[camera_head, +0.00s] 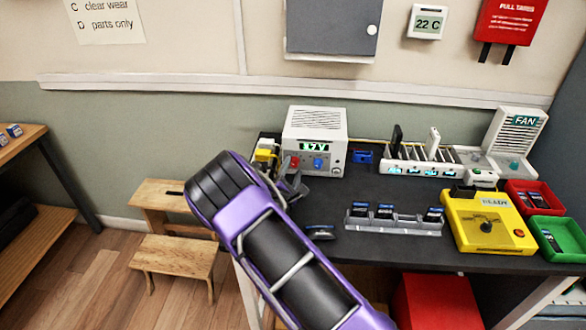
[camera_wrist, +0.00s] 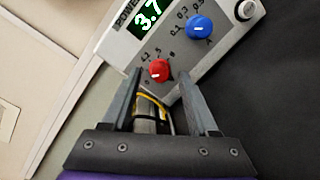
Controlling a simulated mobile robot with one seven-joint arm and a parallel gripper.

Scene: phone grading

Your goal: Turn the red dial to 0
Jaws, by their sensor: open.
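The red dial (camera_wrist: 159,71) is on the front of a white power supply box (camera_head: 315,128), with small scale numbers around it. The red dial also shows small in the head view (camera_head: 294,162). The box's green display reads about 3.7. A blue dial (camera_wrist: 200,28) sits to the right of the red one in the wrist view. My gripper (camera_wrist: 155,80) is open, its two fingers pointing at the panel on either side of the red dial. I cannot tell whether they touch it. In the head view, my purple arm hides much of my gripper (camera_head: 291,185).
On the dark table (camera_head: 345,265) are a clear rack (camera_head: 395,225) of phones, a white charging rack (camera_head: 425,158), a yellow tester (camera_head: 488,222), and red (camera_head: 527,198) and green (camera_head: 558,238) bins. A yellow-and-black item (camera_head: 265,154) stands left of the box. Wooden stools are at left.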

